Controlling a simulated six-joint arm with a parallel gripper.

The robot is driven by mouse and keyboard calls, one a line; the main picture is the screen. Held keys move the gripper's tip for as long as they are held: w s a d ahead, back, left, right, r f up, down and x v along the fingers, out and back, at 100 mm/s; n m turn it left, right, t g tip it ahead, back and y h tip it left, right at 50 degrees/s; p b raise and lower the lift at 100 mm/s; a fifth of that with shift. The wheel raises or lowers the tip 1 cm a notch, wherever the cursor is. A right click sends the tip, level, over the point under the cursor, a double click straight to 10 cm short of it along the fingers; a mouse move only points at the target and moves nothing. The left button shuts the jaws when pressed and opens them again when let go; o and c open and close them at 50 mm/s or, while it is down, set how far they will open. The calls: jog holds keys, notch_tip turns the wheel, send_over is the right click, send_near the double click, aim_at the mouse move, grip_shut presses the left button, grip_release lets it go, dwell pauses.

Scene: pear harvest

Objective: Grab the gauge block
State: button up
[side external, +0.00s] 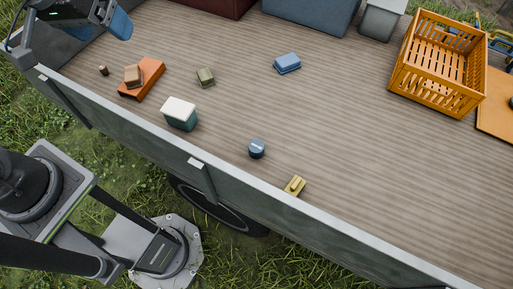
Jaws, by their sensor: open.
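I cannot tell for sure which thing is the gauge block. Small candidates on the ribbed wooden bed (350,130) are a brown block (133,75) resting on an orange-red slab (150,77), an olive-green block (205,76), and a yellow block-like piece (294,186) by the near wall. My gripper (119,24) is at the top left, partly cut off by the frame edge, with a blue finger showing. It is open, above and beyond the orange-red slab, and apart from these things. Nothing shows in it.
A teal box with white lid (180,112), a blue box (288,63), a round blue tin (257,149) and a small dark cylinder (104,70) stand about. An orange crate (405,68) is at right. A grey side wall (330,235) edges the bed; its middle right is clear.

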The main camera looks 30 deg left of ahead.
jog(key=w+d+f+n+g, duration=0.2)
jog(key=w+d+f+n, duration=0.4)
jog(key=w, duration=0.5)
jog(key=n+g, duration=0.3)
jog(key=n, duration=0.5)
send_over(256, 146)
jog(key=f, duration=3.5)
jog(key=shift+w+a, duration=0.2)
jog(key=shift+a, duration=0.05)
jog(key=shift+s+d+f, duration=0.1)
jog(key=shift+d+f, duration=0.05)
jog(key=shift+f, duration=1.45)
jog(key=shift+s+d+f, duration=0.1)
jog(key=shift+f, duration=1.5)
jog(key=c, duration=1)
